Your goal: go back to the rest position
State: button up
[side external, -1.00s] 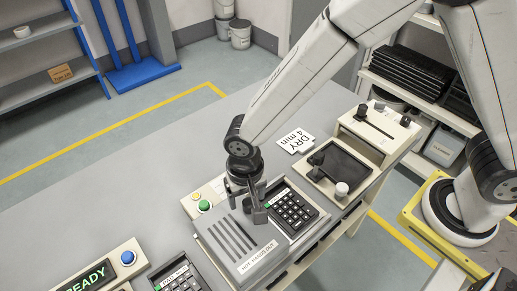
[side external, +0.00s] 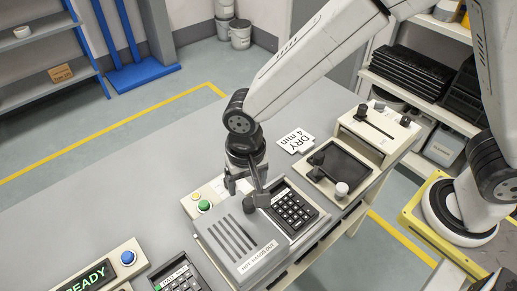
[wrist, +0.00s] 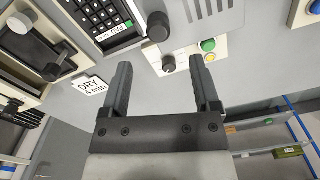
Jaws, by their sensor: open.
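My gripper (side external: 247,193) is above the back edge of a grey-lidded machine (side external: 222,252) with slots and a keypad. Its two fingers are spread apart, and they also show spread in the wrist view (wrist: 158,75) with nothing between them. A dark knob (wrist: 158,27) lies beyond the fingertips in the wrist view, apart from them. In the side view the fingers partly cover the knob.
A keypad (side external: 294,208) and green button (side external: 204,205) flank the gripper. A DRY 4 min card (side external: 296,144) and a station with a dark tray (side external: 345,165) lie to the right. A READY display (side external: 88,279) is at front left. The bench's back left is clear.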

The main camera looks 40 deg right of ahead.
jog(key=s+d+r+n+t, duration=0.1)
jog(key=s+d, duration=0.1)
jog(key=d, duration=1)
jog(key=s+d+r+n+t, duration=0.1)
jog(key=s+d+r+n, duration=0.1)
jog(key=d, duration=1)
jog(key=shift+t, duration=0.3)
jog(key=shift+w, duration=0.1)
